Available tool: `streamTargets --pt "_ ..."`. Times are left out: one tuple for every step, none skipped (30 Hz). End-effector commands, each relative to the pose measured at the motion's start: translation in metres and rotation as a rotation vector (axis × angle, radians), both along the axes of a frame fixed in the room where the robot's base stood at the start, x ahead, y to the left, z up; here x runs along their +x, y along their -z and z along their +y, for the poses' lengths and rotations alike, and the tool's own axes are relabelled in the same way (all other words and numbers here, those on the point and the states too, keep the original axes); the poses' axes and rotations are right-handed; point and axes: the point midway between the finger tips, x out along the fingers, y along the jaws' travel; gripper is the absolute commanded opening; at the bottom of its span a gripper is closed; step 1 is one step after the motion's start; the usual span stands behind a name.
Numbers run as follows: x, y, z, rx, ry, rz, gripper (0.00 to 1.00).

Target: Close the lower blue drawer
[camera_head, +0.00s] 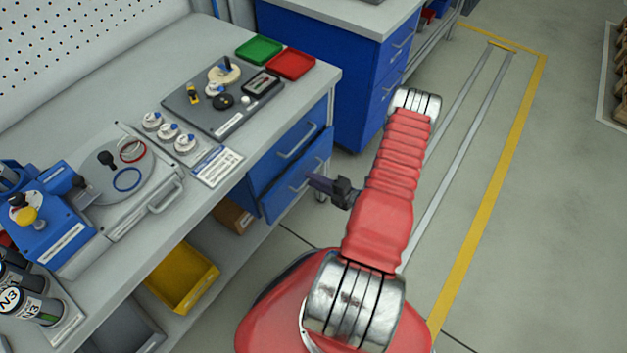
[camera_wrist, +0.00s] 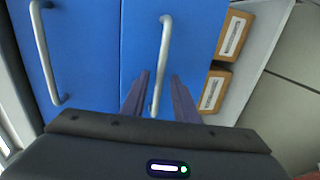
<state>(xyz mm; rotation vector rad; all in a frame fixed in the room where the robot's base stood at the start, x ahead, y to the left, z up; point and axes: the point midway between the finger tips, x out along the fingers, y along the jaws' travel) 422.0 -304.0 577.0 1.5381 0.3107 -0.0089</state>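The lower blue drawer (camera_head: 283,194) is in the bench front in the head view, below the upper blue drawer (camera_head: 275,158). Its front appears to stand a little further out than the upper one. My gripper (camera_head: 312,181) is at its front, near the handle. In the wrist view the lower drawer (camera_wrist: 195,35) is on the right and the upper drawer (camera_wrist: 85,60) on the left. The lower drawer's silver handle (camera_wrist: 163,50) runs between the two parted fingers of my gripper (camera_wrist: 160,75). Whether they touch it is unclear.
Cardboard boxes (camera_wrist: 234,35) lie on a shelf below the drawers. A yellow bin (camera_head: 182,278) is on the lower shelf. Another blue drawer cabinet (camera_head: 325,75) stands behind. The workbench top (camera_head: 225,190) carries trays and parts.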

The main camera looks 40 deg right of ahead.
Motion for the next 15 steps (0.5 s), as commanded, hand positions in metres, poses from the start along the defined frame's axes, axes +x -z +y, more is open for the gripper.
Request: streamTargets --pt "0.0016 0.0004 0.0002 0.000 0.000 0.000 0.27" --pt "0.0021 0.0005 0.0002 0.000 0.001 0.000 0.27" --pt "0.0026 0.0006 0.0002 0.000 0.001 0.000 0.27" --pt "0.0027 0.0006 0.0002 0.000 0.001 0.000 0.27" --pt "0.0027 0.0006 0.0002 0.000 0.001 0.000 0.27" --pt "0.0027 0.0005 0.0001 0.000 0.001 0.000 0.27" --pt "0.0027 0.0005 0.0001 0.000 0.001 0.000 0.27" --pt "0.0026 0.0005 0.0001 0.000 0.001 0.000 0.27" --pt "0.0026 0.0005 0.0001 0.000 0.001 0.000 0.27" --pt "0.0026 0.0005 0.0001 0.000 0.001 0.000 0.27" --pt "0.0025 0.0005 0.0001 0.000 0.001 0.000 0.24" --pt "0.0025 0.0005 0.0002 0.000 0.001 0.000 0.22" --pt "0.0025 0.0005 0.0002 0.000 0.001 0.000 0.20" --pt "0.0025 0.0005 0.0001 0.000 0.001 0.000 0.17" --pt "0.0024 0.0005 0.0002 0.000 0.001 0.000 0.15"
